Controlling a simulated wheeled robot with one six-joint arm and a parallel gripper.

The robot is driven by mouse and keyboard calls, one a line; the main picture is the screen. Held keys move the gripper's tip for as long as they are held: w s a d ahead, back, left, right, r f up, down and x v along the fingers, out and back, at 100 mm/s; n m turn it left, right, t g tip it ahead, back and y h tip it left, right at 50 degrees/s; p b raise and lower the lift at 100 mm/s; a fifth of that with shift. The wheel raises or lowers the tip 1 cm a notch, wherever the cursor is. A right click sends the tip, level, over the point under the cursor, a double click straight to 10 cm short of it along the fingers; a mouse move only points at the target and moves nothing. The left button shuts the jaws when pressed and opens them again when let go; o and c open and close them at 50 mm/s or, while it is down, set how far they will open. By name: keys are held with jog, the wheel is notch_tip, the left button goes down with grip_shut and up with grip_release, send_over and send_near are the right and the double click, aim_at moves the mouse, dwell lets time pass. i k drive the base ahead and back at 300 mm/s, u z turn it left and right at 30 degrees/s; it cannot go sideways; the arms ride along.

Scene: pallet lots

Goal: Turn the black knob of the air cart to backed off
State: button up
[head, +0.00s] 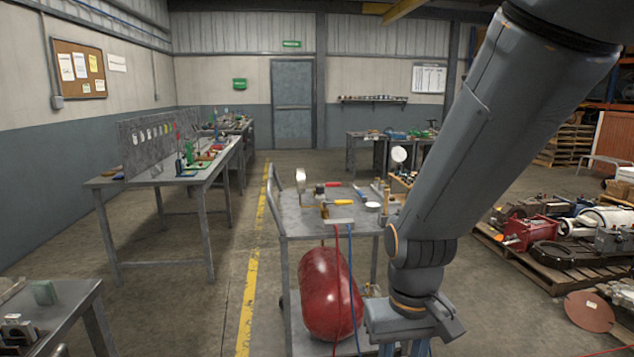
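The air cart is a grey metal cart (293,222) with a red tank (331,293) on its lower shelf. A small dark knob-like part (320,188) sits beside the gauge, near a red handle (333,184) and a yellow handle (343,202). It looks like the black knob, but its setting is too small to read. My gripper (404,350) points down at the bottom edge, right of the tank, apart from the knob. Its fingertips are cut off by the frame.
Red and blue hoses (350,270) hang down the cart's front. A grey workbench (185,178) stands left, beyond a yellow floor line (249,290). A pallet of machine parts (557,283) lies right. A bench corner (68,300) is at lower left. Floor left of the cart is clear.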

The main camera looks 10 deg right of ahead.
aim_at(320, 189)
jog(key=z, duration=0.2)
jog(key=i, duration=1.5)
jog(key=u, duration=0.65)
